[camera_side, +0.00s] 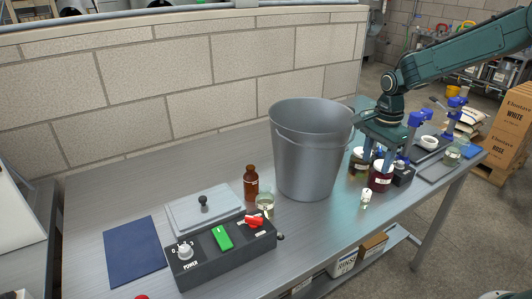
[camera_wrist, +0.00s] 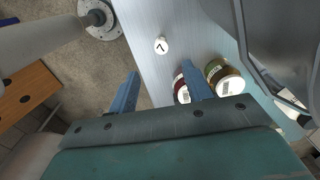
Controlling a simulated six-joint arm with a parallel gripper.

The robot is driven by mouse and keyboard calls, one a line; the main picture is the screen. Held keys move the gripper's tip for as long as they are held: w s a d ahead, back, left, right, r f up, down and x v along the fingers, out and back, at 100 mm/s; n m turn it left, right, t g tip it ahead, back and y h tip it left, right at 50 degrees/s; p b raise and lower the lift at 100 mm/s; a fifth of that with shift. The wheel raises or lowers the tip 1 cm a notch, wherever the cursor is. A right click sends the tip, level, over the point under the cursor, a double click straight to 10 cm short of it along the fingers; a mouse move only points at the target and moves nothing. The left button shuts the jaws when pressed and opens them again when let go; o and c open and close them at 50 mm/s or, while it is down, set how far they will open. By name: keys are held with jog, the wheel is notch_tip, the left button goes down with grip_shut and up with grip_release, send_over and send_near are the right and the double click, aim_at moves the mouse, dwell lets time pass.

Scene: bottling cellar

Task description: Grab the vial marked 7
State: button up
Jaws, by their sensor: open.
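The vial marked 7 (camera_wrist: 161,45) shows its round white cap with a dark 7 in the wrist view, near the table edge. In the side view a small pale vial (camera_side: 366,198) stands upright on the table near the front edge, in front of the jars. My gripper (camera_side: 378,158) is above the table by the jars, pointing down. In the wrist view my gripper (camera_wrist: 160,70) is open and empty, and the vial appears just beyond the gap between its fingertips, apart from them.
A dark red jar (camera_side: 381,178) and a brownish jar (camera_side: 358,163) stand close behind the vial. A large grey bucket (camera_side: 310,150) stands left of them. A brown bottle (camera_side: 251,184) and a control box (camera_side: 222,253) are farther left. The table's front edge is close to the vial.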

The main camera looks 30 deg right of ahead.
aim_at(368, 191)
jog(key=shift+m, duration=0.3)
jog(key=shift+w+d+f, duration=0.1)
jog(key=shift+f, duration=2.3)
jog(key=shift+w+d+f, duration=0.1)
jog(key=shift+f, duration=2.3)
jog(key=shift+f, duration=0.1)
jog(key=shift+f, duration=2.5)
jog(key=c, duration=1.1)
jog(key=shift+o, duration=0.2)
jog(key=shift+r, duration=0.15)
notch_tip(368, 191, up, 20)
